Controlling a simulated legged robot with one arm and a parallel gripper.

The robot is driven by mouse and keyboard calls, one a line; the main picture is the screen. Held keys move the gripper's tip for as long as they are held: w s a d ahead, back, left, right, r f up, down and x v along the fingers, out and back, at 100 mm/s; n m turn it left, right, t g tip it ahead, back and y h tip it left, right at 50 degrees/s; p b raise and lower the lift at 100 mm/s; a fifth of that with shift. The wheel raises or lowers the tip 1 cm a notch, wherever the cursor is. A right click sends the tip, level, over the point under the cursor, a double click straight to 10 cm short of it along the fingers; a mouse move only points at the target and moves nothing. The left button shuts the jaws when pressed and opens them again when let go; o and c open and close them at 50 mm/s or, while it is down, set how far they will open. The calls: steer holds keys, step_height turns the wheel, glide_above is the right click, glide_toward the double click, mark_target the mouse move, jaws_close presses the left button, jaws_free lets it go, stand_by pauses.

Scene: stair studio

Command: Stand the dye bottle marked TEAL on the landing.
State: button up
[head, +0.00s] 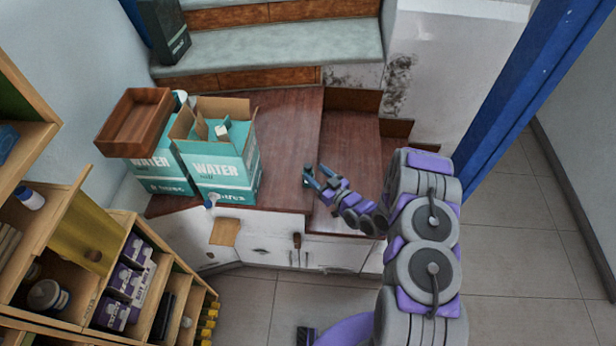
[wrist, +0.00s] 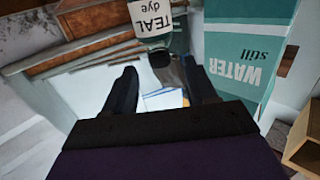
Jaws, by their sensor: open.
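The dye bottle marked TEAL (wrist: 152,25) shows at the top of the wrist view, cut off by the frame edge. It has a white label with dark letters. It is beyond my fingertips and apart from them. My gripper (head: 312,174) is open and empty, above the reddish-brown wooden landing (head: 288,140). Its two dark fingers (wrist: 165,85) show in the wrist view with a gap between them. In the head view a small white and blue item (head: 211,200) sits by the box's lower front; I cannot tell if it is the bottle.
An open teal WATER box (head: 225,170) stands on the landing's left, also in the wrist view (wrist: 245,60). Steps (head: 290,50) rise at the back. Shelves (head: 75,270) fill the left. The landing's middle is clear.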

mark_target(311, 169)
steer(key=shift+b+x, duration=0.5)
steer(key=shift+x, duration=2.1)
jaws_close()
